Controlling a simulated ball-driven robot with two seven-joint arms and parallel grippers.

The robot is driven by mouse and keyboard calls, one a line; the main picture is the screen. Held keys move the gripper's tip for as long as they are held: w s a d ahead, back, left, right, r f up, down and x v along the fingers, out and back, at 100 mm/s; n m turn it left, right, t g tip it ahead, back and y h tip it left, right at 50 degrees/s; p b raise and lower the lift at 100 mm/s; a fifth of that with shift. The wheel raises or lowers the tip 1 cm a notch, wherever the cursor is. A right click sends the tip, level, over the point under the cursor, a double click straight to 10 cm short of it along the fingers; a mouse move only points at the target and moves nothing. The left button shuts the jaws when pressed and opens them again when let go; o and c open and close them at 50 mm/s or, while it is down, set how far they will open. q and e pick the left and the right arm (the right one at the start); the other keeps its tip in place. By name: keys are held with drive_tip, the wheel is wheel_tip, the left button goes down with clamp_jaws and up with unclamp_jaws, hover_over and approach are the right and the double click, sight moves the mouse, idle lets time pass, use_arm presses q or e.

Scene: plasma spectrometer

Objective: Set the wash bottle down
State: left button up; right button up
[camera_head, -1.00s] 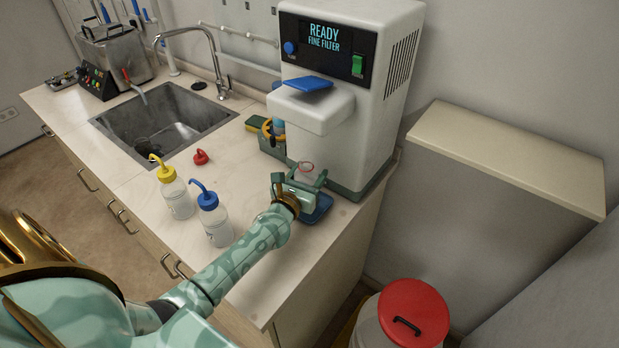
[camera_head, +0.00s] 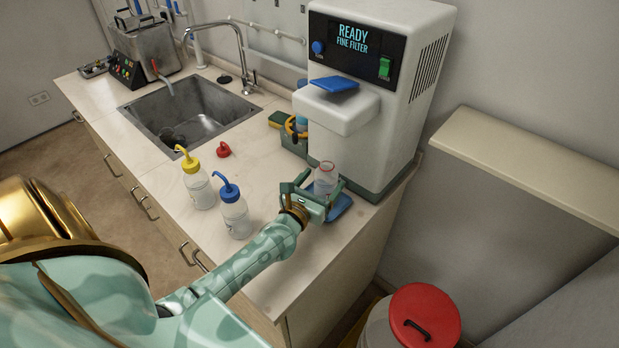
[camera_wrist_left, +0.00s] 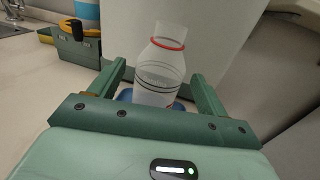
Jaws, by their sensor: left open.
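The wash bottle (camera_head: 326,178) is clear, with a red ring at its neck and no cap. It appears upright at the blue tray (camera_head: 341,206) below the white machine's head. The wrist view shows the bottle (camera_wrist_left: 160,72) with clear liquid, ahead of the palm and between the spread fingers. My left gripper (camera_head: 318,187) is open around it. Gaps show on both sides of the bottle in the wrist view, between the fingers (camera_wrist_left: 158,78). The bottle's base is hidden behind the palm, so its contact with the tray cannot be seen. My right gripper is out of view.
A yellow-capped bottle (camera_head: 198,185) and a blue-capped bottle (camera_head: 235,212) stand left of my gripper. A red cap (camera_head: 223,150) lies behind them. The white machine (camera_head: 375,90) rises behind the tray. The sink (camera_head: 195,110) is farther left; a red-lidded bin (camera_head: 425,312) stands right.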

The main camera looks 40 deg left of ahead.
use_arm(q)
drive_tip(key=s, duration=0.5)
drive_tip(key=s+d, duration=0.1)
drive_tip(key=s, duration=0.1)
drive_tip(key=shift+s, duration=0.25)
